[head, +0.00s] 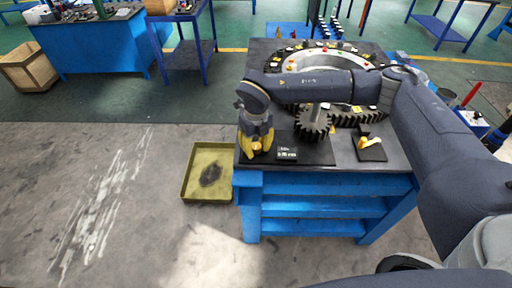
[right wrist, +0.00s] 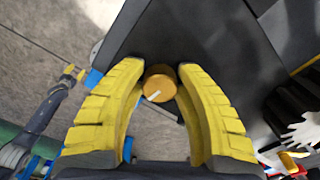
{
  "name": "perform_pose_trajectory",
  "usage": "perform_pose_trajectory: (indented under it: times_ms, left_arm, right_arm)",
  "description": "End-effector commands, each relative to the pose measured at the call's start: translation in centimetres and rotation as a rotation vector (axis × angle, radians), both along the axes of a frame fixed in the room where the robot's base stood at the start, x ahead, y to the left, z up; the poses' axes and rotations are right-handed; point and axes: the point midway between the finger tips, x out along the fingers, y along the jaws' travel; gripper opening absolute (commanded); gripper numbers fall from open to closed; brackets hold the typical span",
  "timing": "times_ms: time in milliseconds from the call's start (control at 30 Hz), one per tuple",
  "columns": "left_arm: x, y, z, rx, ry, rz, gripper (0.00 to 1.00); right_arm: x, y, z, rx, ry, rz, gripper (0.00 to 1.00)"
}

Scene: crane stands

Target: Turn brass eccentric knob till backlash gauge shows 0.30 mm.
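The brass eccentric knob (head: 257,150) stands on the dark plate at the bench's front left corner. My right gripper (head: 257,141) points down over it, with its yellow fingers on either side. In the right wrist view the knob (right wrist: 161,78) is round, with a white mark on its top, and sits snugly between the two fingertips.
A small toothed gear (head: 313,122) meets a large toothed ring (head: 340,62) behind. An olive tray (head: 190,188) lies on the floor left of the blue bench (head: 330,182). My right arm crosses above the gears.

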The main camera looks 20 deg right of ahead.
Motion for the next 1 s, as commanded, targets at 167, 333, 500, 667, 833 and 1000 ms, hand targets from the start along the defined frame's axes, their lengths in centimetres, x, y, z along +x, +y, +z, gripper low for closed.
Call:
perform_pose_trajectory:
  times_ms: [167, 333, 500, 667, 833, 1000]
  left_arm:
    - [0.0, 0.0, 0.0, 0.0, 0.0, 0.0, 0.44]
    - [0.0, 0.0, 0.0, 0.0, 0.0, 0.0, 0.44]
    - [-0.1, 0.2, 0.0, 0.002, 0.001, 0.001, 0.44]
    - [-0.1, 0.1, 0.0, 0.001, 0.001, 0.0, 0.44]
    - [0.0, 0.1, 0.0, 0.0, 0.0, 0.0, 0.44]
    - [0.0, 0.0, 0.0, 0.0, 0.0, 0.0, 0.44]
  right_arm:
    - [0.0, 0.0, 0.0, 0.0, 0.0, 0.0, 0.52]
    - [0.0, 0.0, 0.0, 0.0, 0.0, 0.0, 0.55]
    - [0.0, 0.0, 0.3, 0.0, 0.0, 0.0, 0.55]
    - [0.1, 0.0, 1.9, 0.0, -0.003, 0.001, 0.55]
    - [0.1, 0.0, 4.9, 0.0, -0.005, 0.0, 0.55]
    - [0.1, 0.0, 7.8, 0.001, -0.004, 0.0, 0.55]
